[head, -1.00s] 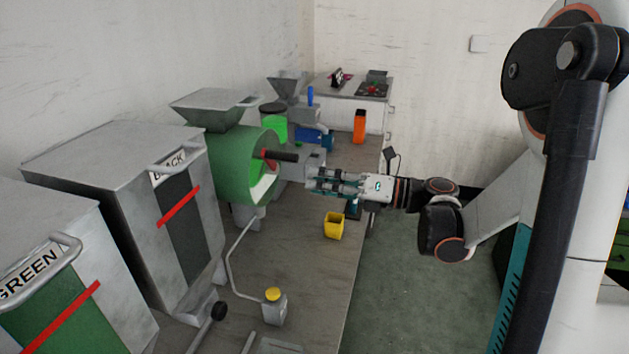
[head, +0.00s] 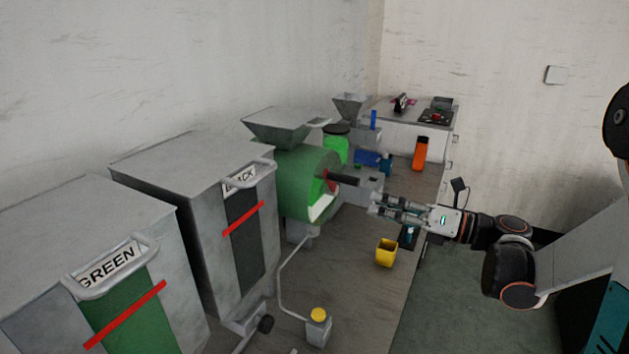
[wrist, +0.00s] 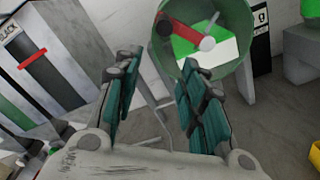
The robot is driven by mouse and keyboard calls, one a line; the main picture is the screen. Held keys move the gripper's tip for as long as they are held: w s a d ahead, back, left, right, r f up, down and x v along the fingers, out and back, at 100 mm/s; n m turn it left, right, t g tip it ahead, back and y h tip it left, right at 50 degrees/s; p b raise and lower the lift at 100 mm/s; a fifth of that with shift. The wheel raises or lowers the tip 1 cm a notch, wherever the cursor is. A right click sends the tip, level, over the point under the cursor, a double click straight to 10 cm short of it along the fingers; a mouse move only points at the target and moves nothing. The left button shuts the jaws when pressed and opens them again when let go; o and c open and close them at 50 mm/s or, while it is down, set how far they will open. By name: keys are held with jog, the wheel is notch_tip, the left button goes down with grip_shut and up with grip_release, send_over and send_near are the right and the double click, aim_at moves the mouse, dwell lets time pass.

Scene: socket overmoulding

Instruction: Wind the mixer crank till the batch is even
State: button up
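The mixer is a green drum (head: 300,185) with a grey hopper on top, in the middle of the head view. Its crank handle is a dark rod (head: 344,179) on a red arm, sticking out from the drum's open face.
Two grey bins, labelled GREEN (head: 110,266) and BLACK (head: 243,182), stand left of the mixer. A yellow cup (head: 386,254), an orange bottle (head: 420,154) and a yellow-capped container (head: 318,328) stand on the bench. Bench (head: 345,285) is clear around the cup.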

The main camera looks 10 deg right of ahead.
aim_at(351, 181)
jog(key=s+d+r+n+p, duration=0.1)
jog(key=d+r+n+p, duration=0.15)
jog(key=d+n, duration=0.4)
jog(key=w+a+b, duration=0.1)
jog(key=w+a, duration=0.1)
jog(key=a, duration=0.2)
jog(key=w+a+n+b, duration=0.1)
jog(key=w+a, duration=0.2)
jog(key=a, duration=0.1)
jog(key=w+a+n+b, duration=0.1)
jog(key=w+a, duration=0.2)
jog(key=a, duration=0.1)
jog(key=shift+a+r, duration=0.2)
jog(key=shift+r, duration=0.05)
grip_shut()
